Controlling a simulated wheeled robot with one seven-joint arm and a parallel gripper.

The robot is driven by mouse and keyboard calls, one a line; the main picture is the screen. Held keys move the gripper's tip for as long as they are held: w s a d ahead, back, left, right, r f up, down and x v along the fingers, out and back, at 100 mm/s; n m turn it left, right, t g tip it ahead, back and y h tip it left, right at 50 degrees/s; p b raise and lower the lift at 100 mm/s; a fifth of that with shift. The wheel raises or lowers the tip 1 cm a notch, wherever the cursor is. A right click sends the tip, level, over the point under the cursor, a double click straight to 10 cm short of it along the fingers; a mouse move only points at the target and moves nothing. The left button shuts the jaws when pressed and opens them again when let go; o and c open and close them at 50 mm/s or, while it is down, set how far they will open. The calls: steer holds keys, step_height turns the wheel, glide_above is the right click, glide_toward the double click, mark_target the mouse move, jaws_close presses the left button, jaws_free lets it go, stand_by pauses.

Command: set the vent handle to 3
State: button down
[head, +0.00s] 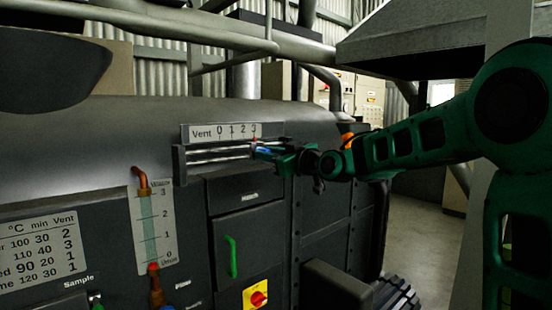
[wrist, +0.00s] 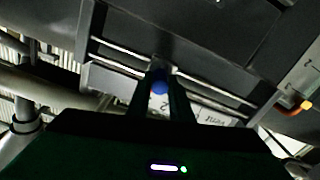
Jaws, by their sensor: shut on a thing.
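The vent handle is a blue knob (head: 263,150) on a pair of horizontal rails below the vent scale (head: 219,132), which reads 0 to 3 from left to right. In the head view the knob is near the 3 end, under a small red mark. My gripper (head: 267,149) reaches in from the right and is shut on the knob. In the wrist view the blue knob (wrist: 159,86) sits between the fingertips of my gripper (wrist: 160,78). A 2 shows between the fingers, and they hide part of the scale. The exact setting is hard to tell.
A sight glass with a 0 to 3 scale (head: 149,222) and a printed settings table (head: 41,247) are on the left. Below the rails are a door with a green handle (head: 232,257) and a red knob on a yellow plate (head: 257,296). Open floor (head: 420,235) lies to the right.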

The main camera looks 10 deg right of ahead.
steer(key=shift+w+d, duration=0.1)
steer(key=shift+d, duration=0.25)
steer(key=c, duration=1.6)
jaws_free()
steer(key=shift+d, duration=0.1)
steer(key=v, duration=1)
steer(key=shift+s, duration=0.3)
steer(key=shift+f, duration=0.1)
